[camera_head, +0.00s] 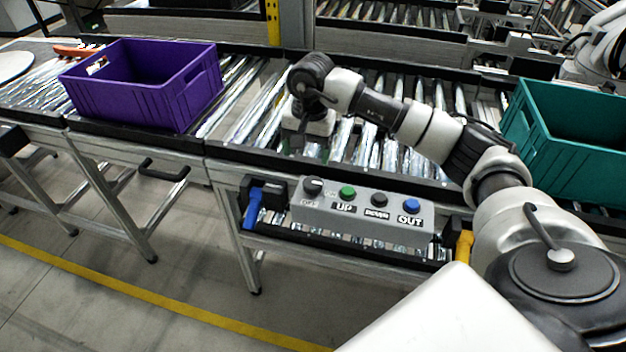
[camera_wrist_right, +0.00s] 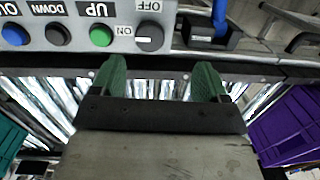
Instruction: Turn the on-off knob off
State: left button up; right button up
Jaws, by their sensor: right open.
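The black on-off knob (camera_head: 313,186) is at the left end of the grey control box (camera_head: 360,217), beside ON and OFF labels. In the right wrist view the box is upside down, and the knob (camera_wrist_right: 149,37) carries a short white mark; which label it points at is unclear. My right gripper (camera_head: 299,143) hangs over the rollers behind the box's left end. In the right wrist view its green fingers (camera_wrist_right: 161,78) are spread and empty. The knob lies beyond the fingertips, between them in the picture, and apart from them. My left gripper is out of view.
Green (camera_head: 347,192), black (camera_head: 379,199) and blue (camera_head: 411,204) buttons sit beside the knob. A blue-handled fixture (camera_head: 252,205) and a yellow one (camera_head: 464,245) flank the box. A purple crate (camera_head: 125,98) and a teal crate (camera_head: 565,155) stand on the conveyor.

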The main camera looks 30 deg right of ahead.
aim_at(313, 182)
jog(key=shift+h, duration=0.4)
jog(key=f, duration=0.3)
jog(key=d+f+p, duration=0.1)
jog(key=f, duration=0.2)
jog(key=f+p, duration=0.1)
jog(key=f, duration=0.3)
jog(key=shift+d+f, duration=0.1)
jog(key=shift+d, duration=0.1)
jog(key=shift+c, duration=0.3)
jog(key=c, duration=0.9)
jog(key=shift+o, duration=0.2)
